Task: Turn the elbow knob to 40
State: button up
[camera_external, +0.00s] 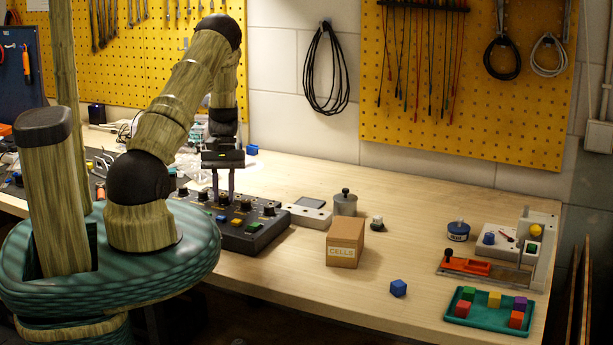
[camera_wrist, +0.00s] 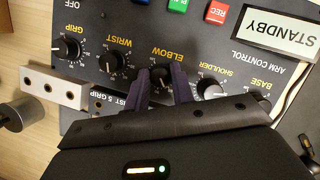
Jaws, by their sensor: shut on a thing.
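The elbow knob (camera_wrist: 160,75) is a black round knob under the yellow ELBOW label in the wrist view. My gripper (camera_wrist: 161,82) is shut on it, with one finger on each side; its pointer is not clear to me. The arm control panel (camera_wrist: 195,45) is dark, with a row of knobs labelled GRIP, WRIST, ELBOW, SHOULDER and BASE. In the external view, my gripper (camera_external: 223,197) reaches straight down onto the panel (camera_external: 245,240), and the elbow knob there is hidden or too small to make out.
The wrist knob (camera_wrist: 110,62) and the shoulder knob (camera_wrist: 210,90) sit close on either side. Coloured buttons (camera_wrist: 178,6) and a STANDBY display (camera_wrist: 272,30) are on the panel. A CELLS box (camera_external: 344,245) and a grey canister (camera_external: 345,204) stand right of the panel.

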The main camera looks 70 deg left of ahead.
jog(key=n+t, duration=0.1)
jog(key=n, duration=0.2)
jog(key=n+t+b, duration=0.1)
jog(key=n, duration=0.3)
jog(key=shift+s+r+t, duration=0.1)
jog(key=shift+t, duration=0.3)
jog(key=o, duration=1)
jog(key=b+v, duration=0.2)
jog(key=v, duration=1.5)
jog(key=shift+r+b, duration=0.2)
jog(key=shift+b, duration=0.15)
